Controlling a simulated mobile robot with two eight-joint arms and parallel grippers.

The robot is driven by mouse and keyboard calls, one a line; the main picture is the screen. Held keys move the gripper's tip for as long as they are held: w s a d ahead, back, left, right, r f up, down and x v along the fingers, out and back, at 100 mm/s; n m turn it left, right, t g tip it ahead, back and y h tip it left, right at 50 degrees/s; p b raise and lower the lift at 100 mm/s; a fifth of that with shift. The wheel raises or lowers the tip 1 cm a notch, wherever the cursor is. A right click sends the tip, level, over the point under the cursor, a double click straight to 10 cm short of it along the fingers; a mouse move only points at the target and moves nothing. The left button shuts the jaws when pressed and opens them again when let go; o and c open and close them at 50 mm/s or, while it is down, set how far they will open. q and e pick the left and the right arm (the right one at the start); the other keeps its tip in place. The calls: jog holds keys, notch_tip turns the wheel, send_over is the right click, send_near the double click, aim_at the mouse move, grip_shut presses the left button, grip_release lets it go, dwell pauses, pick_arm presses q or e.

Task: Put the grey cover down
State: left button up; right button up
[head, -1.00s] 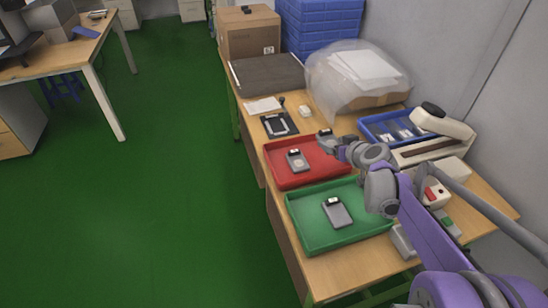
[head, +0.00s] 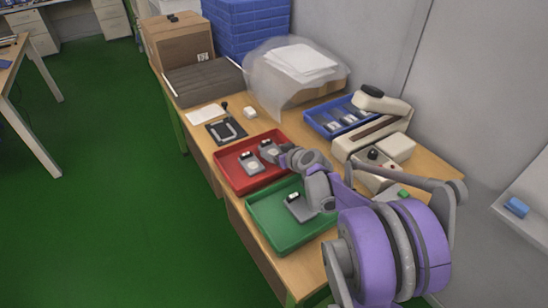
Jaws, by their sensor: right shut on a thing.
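Another grey piece (head: 298,209) lies in the green tray (head: 270,238), partly hidden by my right arm. My left gripper is not in view.
Behind the red tray lie a black frame-like item (head: 226,131) and a small white block (head: 250,112). A blue tray (head: 318,124) with parts and a cream press (head: 385,126) stand to the right.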

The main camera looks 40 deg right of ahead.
jog(key=shift+f, duration=0.95)
jog(key=o, duration=1.1)
jog(key=shift+f, duration=0.1)
jog(key=shift+r, duration=0.25)
jog(key=p+v, duration=0.2)
jog(key=v, duration=1)
jog(key=shift+a+f, duration=0.1)
